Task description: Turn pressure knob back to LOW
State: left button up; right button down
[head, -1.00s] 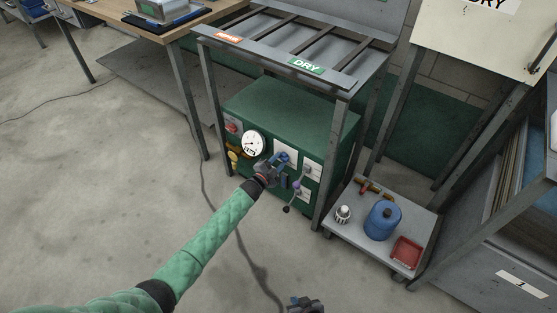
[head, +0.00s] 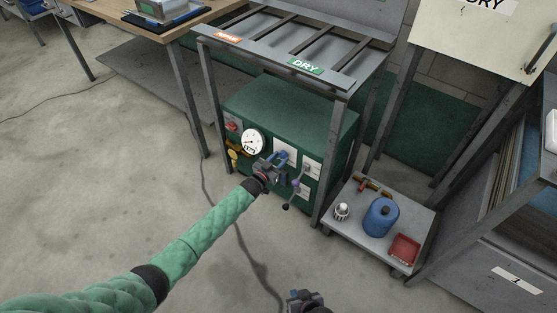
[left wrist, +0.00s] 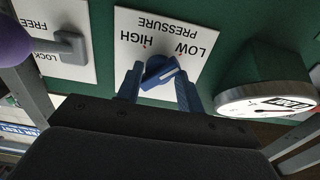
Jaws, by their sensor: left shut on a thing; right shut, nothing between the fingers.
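The blue pressure knob (left wrist: 160,72) sits on a white plate (left wrist: 185,22) marked PRESSURE, LOW and HIGH, which shows upside down in the left wrist view. Its white line slants up to the right, toward the LOW side of that picture. My left gripper (head: 275,164) is at the front of the green machine (head: 290,108); in the left wrist view its blue fingers (left wrist: 158,88) are shut on the knob, one on each side. The gripper partly hides the plate in the head view. My right gripper (head: 303,297) is shut and empty at the bottom edge, away from the machine.
A round white gauge (head: 252,141) is left of the knob. A lever with a purple ball (head: 296,183) is close on the right. The DRY rack (head: 350,80) stands over the machine. A low cart (head: 350,235) holds a blue can (head: 381,218) and red tray (head: 404,248).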

pick_arm(q)
jog(key=shift+o, duration=0.5)
jog(key=shift+w+n, duration=0.1)
jog(key=shift+n, duration=0.6)
jog(key=shift+o, duration=0.3)
jog(key=shift+n, duration=0.6)
pick_arm(e)
jog(key=shift+s+f, duration=0.2)
jog(key=shift+f, duration=0.25)
pick_arm(q)
jog(key=o, duration=1)
jog(key=shift+r, duration=0.1)
pick_arm(e)
jog(key=shift+r, duration=0.1)
